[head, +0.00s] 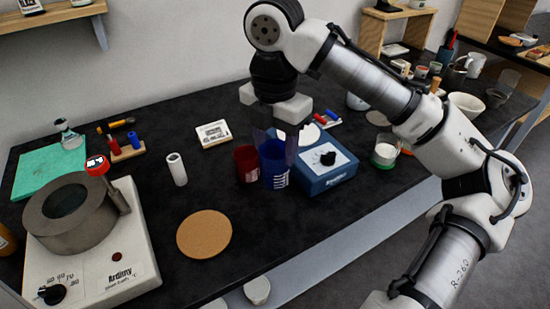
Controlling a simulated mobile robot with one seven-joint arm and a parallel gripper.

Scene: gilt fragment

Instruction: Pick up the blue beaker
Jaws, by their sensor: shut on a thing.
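The blue beaker (275,168) stands upright near the middle of the dark bench, with clear glass above its blue lower part and white markings on its side. My gripper (280,128) reaches down from above to the beaker's upper part and is shut on it. The fingertips are hard to make out against the clear glass. I cannot tell whether the beaker's base touches the bench.
A red beaker (246,163) is close on the left; a blue hotplate (328,172) is close on the right. A cork mat (204,234), white cylinder (177,169) and large heating device (95,262) are further left. Bench in front is clear.

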